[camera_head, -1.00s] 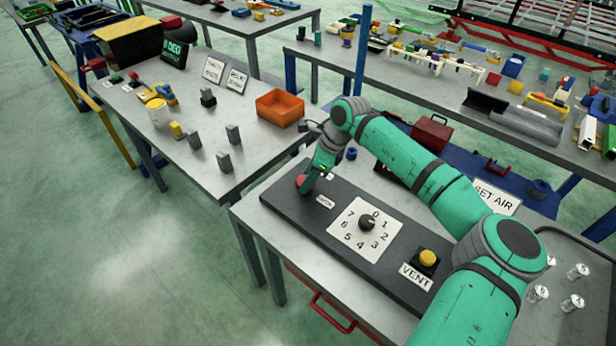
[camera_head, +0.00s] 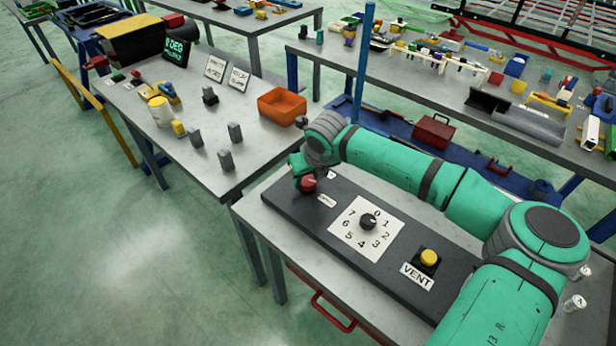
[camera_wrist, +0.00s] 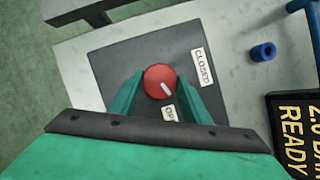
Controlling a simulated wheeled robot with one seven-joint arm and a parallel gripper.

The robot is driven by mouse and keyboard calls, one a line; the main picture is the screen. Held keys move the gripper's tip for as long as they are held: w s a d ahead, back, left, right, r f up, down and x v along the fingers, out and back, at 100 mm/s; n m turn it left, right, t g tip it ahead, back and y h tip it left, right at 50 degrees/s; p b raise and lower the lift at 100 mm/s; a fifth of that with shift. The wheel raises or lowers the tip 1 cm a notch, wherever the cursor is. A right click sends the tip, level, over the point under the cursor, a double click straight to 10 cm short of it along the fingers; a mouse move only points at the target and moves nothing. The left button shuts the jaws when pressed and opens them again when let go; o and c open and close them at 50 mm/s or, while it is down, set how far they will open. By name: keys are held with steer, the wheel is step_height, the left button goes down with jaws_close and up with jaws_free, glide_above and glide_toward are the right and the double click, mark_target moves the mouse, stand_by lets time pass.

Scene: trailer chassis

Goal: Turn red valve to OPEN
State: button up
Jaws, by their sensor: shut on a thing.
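The red valve (camera_head: 308,184) is a round knob at the far left end of the dark panel (camera_head: 290,208). In the wrist view the valve (camera_wrist: 156,77) carries a short white mark pointing to the lower right. That mark lies between the CLOSED label (camera_wrist: 203,67) on the right and the partly covered OPEN label (camera_wrist: 168,113) below, nearer OPEN. My gripper (camera_wrist: 160,80) has its two green fingers on either side of the valve, shut on it. In the head view my gripper (camera_head: 303,177) is at the valve, with its fingers partly hidden.
The panel also holds a numbered dial (camera_head: 368,222) and a yellow VENT button (camera_head: 429,258). An orange bin (camera_head: 282,105) stands on the neighbouring table.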

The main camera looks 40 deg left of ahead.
steer(key=m+t+h, duration=0.1)
steer(key=m, duration=0.2)
steer(key=shift+a+m, duration=0.1)
steer(key=shift+m, duration=0.2)
steer(key=shift+s+m, duration=0.15)
steer(key=shift+m, duration=0.15)
steer(key=o, duration=1)
steer(key=shift+o, duration=0.2)
steer(key=v, duration=1)
steer(key=shift+r, duration=0.35)
